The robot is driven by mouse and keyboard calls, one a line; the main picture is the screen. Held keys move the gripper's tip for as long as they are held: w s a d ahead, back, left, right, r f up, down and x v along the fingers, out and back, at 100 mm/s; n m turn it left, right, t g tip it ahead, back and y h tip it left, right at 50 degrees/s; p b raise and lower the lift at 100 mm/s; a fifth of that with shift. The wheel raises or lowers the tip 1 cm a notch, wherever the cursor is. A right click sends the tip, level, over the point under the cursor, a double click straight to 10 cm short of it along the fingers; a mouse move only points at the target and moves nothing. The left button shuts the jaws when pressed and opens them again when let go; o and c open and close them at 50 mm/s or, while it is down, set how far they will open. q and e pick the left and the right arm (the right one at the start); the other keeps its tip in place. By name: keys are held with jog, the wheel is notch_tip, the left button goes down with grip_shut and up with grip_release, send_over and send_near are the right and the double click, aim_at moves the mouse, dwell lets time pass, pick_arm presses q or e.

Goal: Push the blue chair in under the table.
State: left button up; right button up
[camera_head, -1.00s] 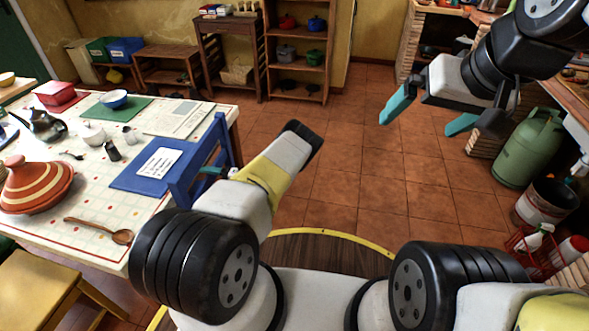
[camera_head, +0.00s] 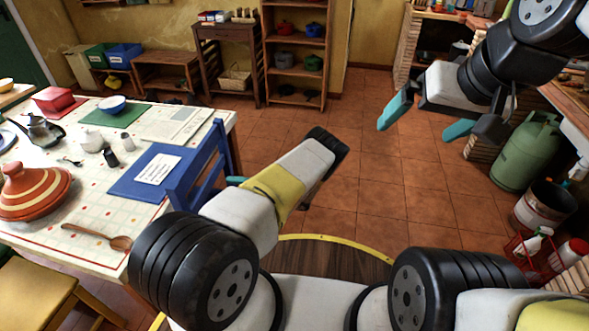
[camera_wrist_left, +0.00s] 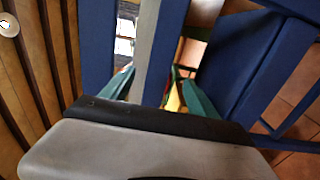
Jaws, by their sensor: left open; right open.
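The blue chair (camera_head: 215,150) stands at the near right side of the table (camera_head: 219,122), its back rising beside the table edge. My left gripper is mostly hidden behind its own arm in the head view; one teal finger shows by the chair back. In the left wrist view my left gripper (camera_wrist_left: 150,82) is open, its teal fingers on either side of a bar of the chair (camera_wrist_left: 160,45). I cannot tell if they touch it. The chair's seat and legs are mostly hidden in the head view. My right gripper (camera_head: 427,120) is open and empty above the floor at the right.
The table holds a blue mat (camera_head: 138,180), a striped tagine (camera_head: 32,193), a wooden spoon (camera_head: 98,237) and a teapot (camera_head: 40,130). A yellow stool (camera_head: 35,290) stands at the lower left. A green gas cylinder (camera_head: 524,153) stands right. The tiled floor (camera_head: 400,190) in the middle is clear.

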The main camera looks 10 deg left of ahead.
pick_arm(q)
jog(key=s+d+r+n+g+h, duration=0.15)
jog(key=r+n+h, duration=0.25)
jog(key=r+n, duration=0.45)
jog(key=s+d+r+n+g+h, duration=0.1)
jog(key=s+d+r+n+h, duration=0.35)
jog(key=r, duration=0.65)
jog(key=s+d+r+n+g+h, duration=0.1)
jog(key=r+n+h, duration=0.4)
jog(key=r+n, duration=0.45)
jog(key=s+d+r+n+t+h, duration=0.3)
jog(key=s+d+r+n+t, duration=0.1)
jog(key=s+r, duration=0.5)
jog(key=s+d+r+n+t+h, duration=0.3)
jog(key=s+d+r+n+t, duration=0.1)
jog(key=s+d+r+n, duration=0.3)
notch_tip(320, 180, up, 4)
jog(key=shift+s+f+n+t+h, duration=0.15)
jog(key=shift+s+n+t+h, duration=0.2)
jog(key=shift+s+n, duration=0.9)
